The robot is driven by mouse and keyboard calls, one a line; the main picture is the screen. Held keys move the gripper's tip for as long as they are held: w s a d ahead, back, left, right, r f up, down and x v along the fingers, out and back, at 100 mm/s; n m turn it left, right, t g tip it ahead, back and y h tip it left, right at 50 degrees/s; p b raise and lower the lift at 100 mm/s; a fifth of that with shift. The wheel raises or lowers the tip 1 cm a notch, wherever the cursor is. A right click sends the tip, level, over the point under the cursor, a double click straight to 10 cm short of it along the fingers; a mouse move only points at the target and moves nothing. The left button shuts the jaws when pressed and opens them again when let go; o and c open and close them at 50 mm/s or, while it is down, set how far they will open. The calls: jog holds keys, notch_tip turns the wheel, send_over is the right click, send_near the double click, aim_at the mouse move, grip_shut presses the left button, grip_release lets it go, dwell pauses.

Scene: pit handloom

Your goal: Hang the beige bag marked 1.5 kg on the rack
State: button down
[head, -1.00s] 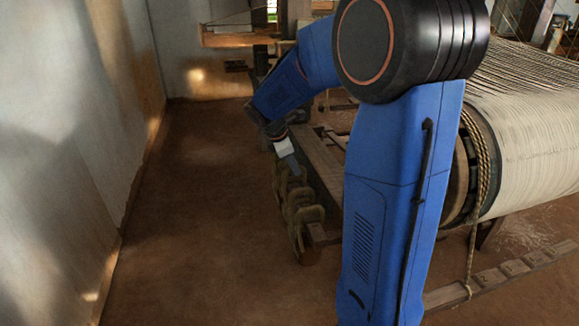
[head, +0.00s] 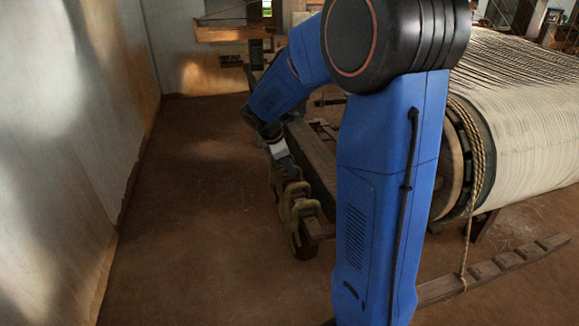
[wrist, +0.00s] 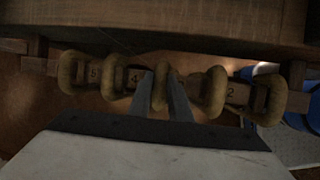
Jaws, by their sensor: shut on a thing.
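Several beige bags with thick loop handles sit in a row on a dark wooden rack (wrist: 45,65), whose bar carries numbers such as 5, 4 and 2. In the wrist view my gripper (wrist: 165,105) is shut on the handle of the middle beige bag (wrist: 162,76), between the numbers 4 and 2. Neighbouring bags (wrist: 117,82) hang close on both sides. No 1.5 kg mark is readable, and the bag bodies are mostly hidden. In the head view my gripper (head: 283,162) is at the row of bags (head: 300,205).
A large loom roller with pale threads (head: 525,130) lies to the right, with a rope hanging at its end. A wooden beam (head: 312,165) runs beside the bags. A wall (head: 70,130) stands at left, with free brown floor (head: 190,220) between.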

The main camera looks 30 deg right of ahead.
jog(key=shift+f, duration=0.2)
dwell(0.6)
jog(key=c, duration=1.6)
grip_release()
jog(key=shift+o, duration=0.2)
jog(key=v, duration=1.7)
jog(key=shift+r, duration=0.2)
jog(key=shift+s, duration=0.15)
jog(key=s+a+f+m+t+y, duration=0.1)
jog(key=s+a+f+m, duration=0.2)
jog(key=s, duration=0.6)
jog(key=s+a+f+m+t+y, duration=0.1)
jog(key=s+a+f+m+y, duration=0.1)
jog(key=s+m, duration=0.4)
jog(key=s+a+f+m+t+y, duration=0.2)
jog(key=s+m, duration=0.3)
jog(key=s, duration=0.9)
jog(key=shift+a+f, duration=0.8)
jog(key=shift+f, duration=0.05)
